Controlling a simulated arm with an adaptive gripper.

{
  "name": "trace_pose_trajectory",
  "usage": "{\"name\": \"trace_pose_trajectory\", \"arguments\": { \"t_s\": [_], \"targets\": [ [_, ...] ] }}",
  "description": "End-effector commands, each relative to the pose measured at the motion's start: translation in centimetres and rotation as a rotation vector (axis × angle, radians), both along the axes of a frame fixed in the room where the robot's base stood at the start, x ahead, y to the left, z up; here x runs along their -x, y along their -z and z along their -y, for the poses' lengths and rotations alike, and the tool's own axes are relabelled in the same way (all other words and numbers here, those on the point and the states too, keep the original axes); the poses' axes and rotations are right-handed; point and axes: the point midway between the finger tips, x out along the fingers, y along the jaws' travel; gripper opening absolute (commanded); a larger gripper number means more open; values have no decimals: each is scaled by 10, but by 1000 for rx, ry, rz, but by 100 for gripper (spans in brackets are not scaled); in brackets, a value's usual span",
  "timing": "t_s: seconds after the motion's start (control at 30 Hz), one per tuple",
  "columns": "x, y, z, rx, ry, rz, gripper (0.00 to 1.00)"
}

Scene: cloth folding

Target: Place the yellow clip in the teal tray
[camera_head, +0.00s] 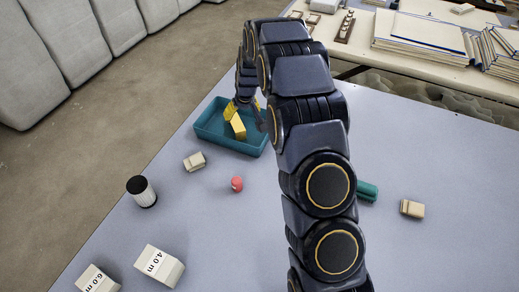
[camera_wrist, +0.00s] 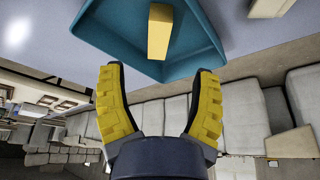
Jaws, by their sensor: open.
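The yellow clip (camera_head: 238,127) is a small yellow block inside the teal tray (camera_head: 208,132). In the wrist view the clip (camera_wrist: 160,33) lies within the tray (camera_wrist: 104,22), close to its near wall. My gripper (camera_head: 243,107) is over the tray's far part, just beyond the clip in the head view. In the wrist view its yellow-padded fingers (camera_wrist: 157,74) are spread wide with nothing between them, and the clip is apart from them. My arm hides part of the tray's right side in the head view.
A pink piece (camera_head: 237,184), a beige block (camera_head: 194,161) and a black-topped white cylinder (camera_head: 142,191) stand near the tray. Two labelled white blocks (camera_head: 160,267) are at front left. A teal piece (camera_head: 367,191) and a tan block (camera_head: 412,209) lie to the right.

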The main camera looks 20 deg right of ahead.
Motion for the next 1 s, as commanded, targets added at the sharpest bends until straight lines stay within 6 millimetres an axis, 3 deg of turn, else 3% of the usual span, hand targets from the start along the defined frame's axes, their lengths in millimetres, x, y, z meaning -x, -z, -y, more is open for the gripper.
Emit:
{"name": "trace_pose_trajectory", "arguments": {
  "t_s": [0.13, 0.27, 0.47, 0.6, 0.9, 1.0],
  "targets": [
    [7, -9, -4, -4, -3, -12, 63],
    [34, -41, -19, -17, -13, -50, 63],
    [118, -99, -49, -38, -29, -169, 63],
    [188, -129, -65, -42, -32, -260, 63],
    [342, -163, -81, -21, -19, -443, 63],
    [380, -167, -81, -6, -8, -477, 63]
  ]
}}
